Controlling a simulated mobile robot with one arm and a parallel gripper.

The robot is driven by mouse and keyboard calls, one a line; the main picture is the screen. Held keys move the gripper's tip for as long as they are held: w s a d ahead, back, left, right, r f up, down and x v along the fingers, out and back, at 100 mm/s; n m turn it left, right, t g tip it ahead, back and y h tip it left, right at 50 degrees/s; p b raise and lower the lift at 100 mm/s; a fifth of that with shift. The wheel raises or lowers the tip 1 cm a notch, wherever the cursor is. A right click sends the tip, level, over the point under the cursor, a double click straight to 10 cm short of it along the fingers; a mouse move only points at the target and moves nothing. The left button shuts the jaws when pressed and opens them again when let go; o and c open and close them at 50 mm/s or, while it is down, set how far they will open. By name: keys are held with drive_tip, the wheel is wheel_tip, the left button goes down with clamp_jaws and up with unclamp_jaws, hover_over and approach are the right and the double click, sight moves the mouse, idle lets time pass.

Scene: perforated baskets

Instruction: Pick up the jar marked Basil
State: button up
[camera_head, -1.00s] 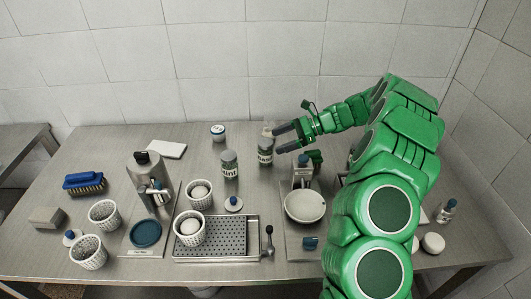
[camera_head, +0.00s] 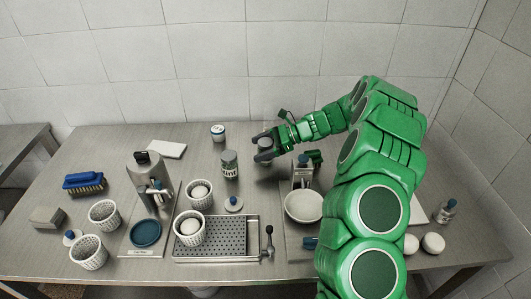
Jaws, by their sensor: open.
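My gripper (camera_head: 258,148) is at the back of the table, its dark fingers open and spread around a jar (camera_head: 265,145). The fingers hide most of this jar, and its label cannot be read now. Whether the fingers touch it, I cannot tell. A clear jar marked Mint (camera_head: 230,166) stands upright just to the left of my gripper.
A small white jar (camera_head: 217,133) stands behind the Mint jar. A knobbed lid (camera_head: 234,204), perforated tray (camera_head: 218,236) and cups (camera_head: 200,195) stand in front. A white bowl (camera_head: 303,206) is at right front. A steel dispenser (camera_head: 150,178) stands left.

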sight(261, 142)
drive_tip(key=c, duration=1.3)
drive_tip(key=shift+r, duration=0.45)
wheel_tip(261, 142, up, 2)
drive_tip(key=shift+r, duration=0.25)
drive_tip(key=s+d+r, duration=0.1)
drive_tip(key=s+r, duration=0.2)
drive_tip(key=s, duration=0.1)
drive_tip(key=s+r, duration=0.3)
drive_tip(key=s, duration=0.2)
drive_tip(key=s+d+r, duration=0.1)
drive_tip(key=s+r, duration=0.2)
drive_tip(key=s, duration=0.1)
drive_tip(key=shift+s+d+r, duration=0.35)
drive_tip(key=shift+s, duration=0.05)
